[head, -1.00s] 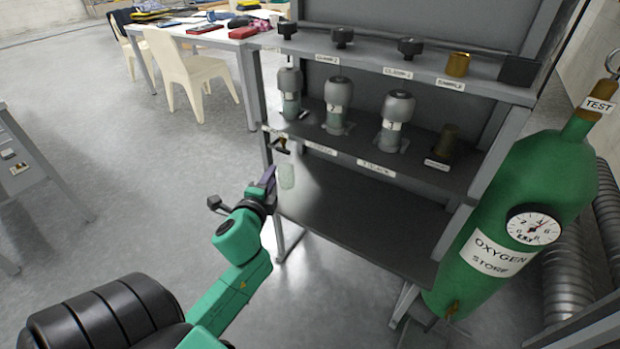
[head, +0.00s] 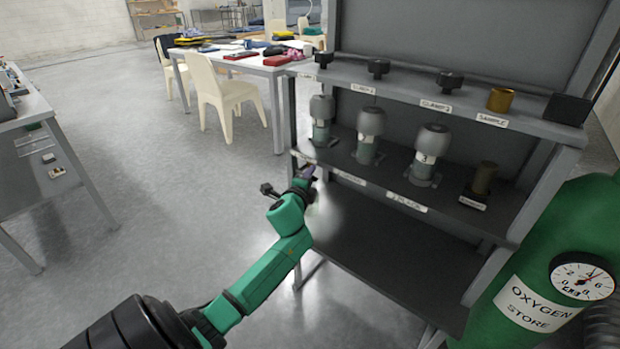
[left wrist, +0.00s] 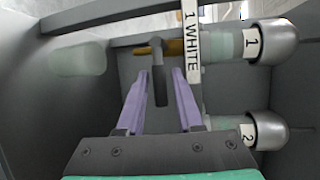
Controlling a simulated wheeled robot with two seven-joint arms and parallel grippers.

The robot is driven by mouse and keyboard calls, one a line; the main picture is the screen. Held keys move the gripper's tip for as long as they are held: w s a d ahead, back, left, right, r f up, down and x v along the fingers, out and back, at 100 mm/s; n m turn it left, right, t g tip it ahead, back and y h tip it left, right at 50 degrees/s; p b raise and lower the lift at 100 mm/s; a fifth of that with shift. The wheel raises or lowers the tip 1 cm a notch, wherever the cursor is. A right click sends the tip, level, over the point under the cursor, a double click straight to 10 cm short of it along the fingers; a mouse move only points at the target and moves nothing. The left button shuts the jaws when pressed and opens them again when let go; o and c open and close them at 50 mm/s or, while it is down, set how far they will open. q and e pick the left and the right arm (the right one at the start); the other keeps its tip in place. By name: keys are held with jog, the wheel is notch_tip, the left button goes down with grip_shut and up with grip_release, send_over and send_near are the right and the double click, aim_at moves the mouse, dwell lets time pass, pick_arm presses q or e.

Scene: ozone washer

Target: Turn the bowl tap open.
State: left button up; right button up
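The bowl tap (left wrist: 158,72) shows in the left wrist view as a dark lever on a short brass pipe. A translucent pale green bowl (left wrist: 78,60) lies to its left in that view. My left gripper (left wrist: 160,72) has two purple fingers spread apart, one on each side of the lever, with gaps visible. In the head view my left gripper (head: 308,174) is at the shelf's left front corner and largely hides the tap. My right gripper is not in view.
A grey shelf rack (head: 400,85) holds several capped cylinders, one being cylinder 1 (head: 321,120). A white "1 WHITE" label (left wrist: 193,40) is close beside the tap. A green oxygen cylinder (head: 590,235) stands at right. Open floor (head: 180,240) lies at left.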

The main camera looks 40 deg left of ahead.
pick_arm(q)
grip_shut()
dwell(1.3)
